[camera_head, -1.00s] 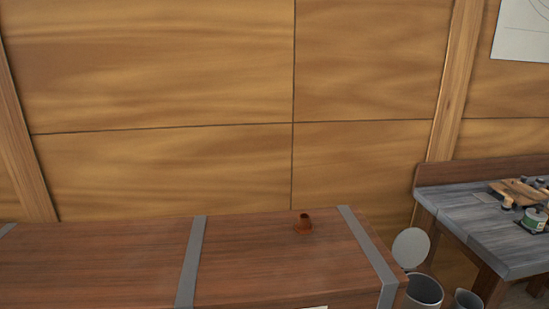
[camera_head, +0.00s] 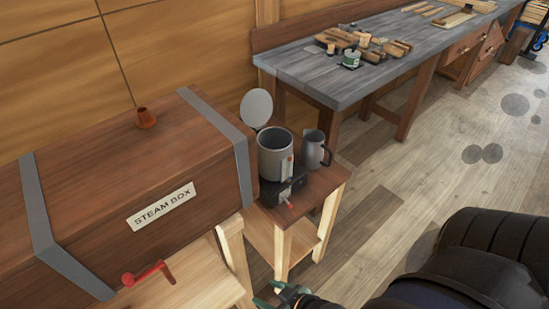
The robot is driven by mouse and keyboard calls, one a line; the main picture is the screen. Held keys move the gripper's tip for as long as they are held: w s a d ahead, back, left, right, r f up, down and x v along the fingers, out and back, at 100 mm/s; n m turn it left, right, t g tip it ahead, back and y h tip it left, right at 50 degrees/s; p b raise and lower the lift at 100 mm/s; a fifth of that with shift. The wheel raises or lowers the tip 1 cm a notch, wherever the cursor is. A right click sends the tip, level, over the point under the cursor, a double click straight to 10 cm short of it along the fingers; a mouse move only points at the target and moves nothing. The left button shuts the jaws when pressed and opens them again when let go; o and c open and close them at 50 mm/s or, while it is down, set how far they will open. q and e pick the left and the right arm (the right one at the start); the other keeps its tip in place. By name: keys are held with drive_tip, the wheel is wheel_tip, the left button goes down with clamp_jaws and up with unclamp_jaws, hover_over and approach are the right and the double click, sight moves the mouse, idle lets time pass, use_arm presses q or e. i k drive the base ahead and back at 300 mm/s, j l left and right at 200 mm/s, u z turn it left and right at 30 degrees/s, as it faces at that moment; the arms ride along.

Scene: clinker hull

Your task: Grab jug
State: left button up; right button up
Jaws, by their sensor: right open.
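The jug (camera_head: 313,150) is grey metal with a dark handle on its right side. It stands upright on a small wooden stand (camera_head: 325,184), to the right of a larger grey pot. My right gripper (camera_head: 270,294) shows at the bottom edge, partly cut off, with green fingertips. It is open, in front of and below the stand in the picture, well apart from the jug. My left gripper is out of view.
The pot (camera_head: 274,158) sits on a black burner (camera_head: 284,193), its round lid (camera_head: 257,108) raised behind. The steam box (camera_head: 120,190) with a red handle (camera_head: 148,273) is at left. A grey workbench (camera_head: 370,68) holds tools behind.

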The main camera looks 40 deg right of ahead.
sight(311, 157)
drive_tip(key=l+z, duration=0.1)
drive_tip(key=z, duration=0.35)
drive_tip(key=l+z, duration=0.1)
drive_tip(key=z, duration=0.35)
drive_tip(key=l+z, duration=0.1)
drive_tip(key=z, duration=0.35)
drive_tip(key=i+j+u, duration=0.1)
drive_tip(key=u, duration=0.25)
drive_tip(key=i+u, duration=0.25)
drive_tip(key=u, duration=0.15)
